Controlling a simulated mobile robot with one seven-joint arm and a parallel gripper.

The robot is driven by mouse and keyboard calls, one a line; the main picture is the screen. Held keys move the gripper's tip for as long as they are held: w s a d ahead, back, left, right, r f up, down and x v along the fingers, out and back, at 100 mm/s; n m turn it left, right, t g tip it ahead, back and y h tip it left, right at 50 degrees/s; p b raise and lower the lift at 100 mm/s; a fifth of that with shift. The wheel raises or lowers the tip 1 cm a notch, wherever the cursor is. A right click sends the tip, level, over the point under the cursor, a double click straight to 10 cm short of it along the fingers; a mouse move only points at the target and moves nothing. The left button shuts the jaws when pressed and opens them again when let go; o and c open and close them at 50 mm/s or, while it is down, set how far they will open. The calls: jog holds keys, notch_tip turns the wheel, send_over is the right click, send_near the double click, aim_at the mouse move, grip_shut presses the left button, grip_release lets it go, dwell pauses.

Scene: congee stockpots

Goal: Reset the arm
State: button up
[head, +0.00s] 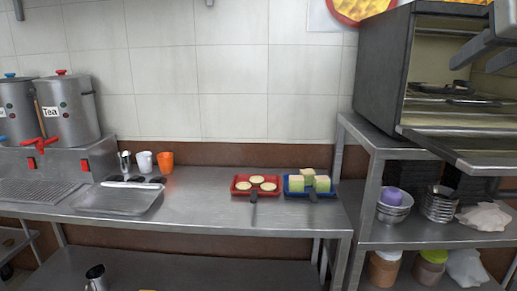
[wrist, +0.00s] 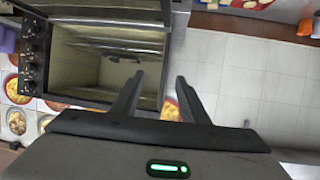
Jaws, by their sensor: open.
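My gripper (head: 471,66) is at the upper right of the head view, in front of the open oven (head: 385,70). Its two dark fingers point left and are spread apart with nothing between them. In the wrist view my gripper (wrist: 160,78) is also open and empty. The oven (wrist: 85,60) fills the upper left there, with its hollow interior facing the camera and knobs at its left. The lowered oven door (head: 480,150) juts forward below my gripper. A dark item (head: 450,88) lies on the rack inside the oven. The rest of my arm is out of the head view.
The steel counter (head: 215,200) holds a red tray (head: 233,192) with round pieces and a blue tray (head: 288,192) with block-shaped pieces. Tea urns (head: 68,110), cups and an empty metal tray (head: 115,202) stand left. Bowls (head: 395,208) sit on the shelf under the oven.

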jog(key=s+a+f+n+g+y, duration=0.1)
jog(key=a+f+g, duration=0.1)
jog(key=a+f, duration=0.6)
jog(key=s+a+f+g+y, duration=0.1)
jog(key=a+f+g+y, duration=0.1)
jog(key=a+f, duration=0.5)
jog(key=s+a+f+n+g+p, duration=0.1)
jog(key=s+a+f+g, duration=0.15)
jog(key=s+f, duration=0.45)
jog(key=s+a+f+g+p, duration=0.15)
jog(key=a+f, duration=0.25)
jog(key=f, duration=0.7)
notch_tip(320, 180, up, 22)
jog(key=p, duration=2.1)
jog(key=shift+s+d+f, duration=0.15)
jog(key=shift+s+d, duration=0.05)
jog(key=shift+s, duration=0.1)
jog(key=shift+c, duration=0.4)
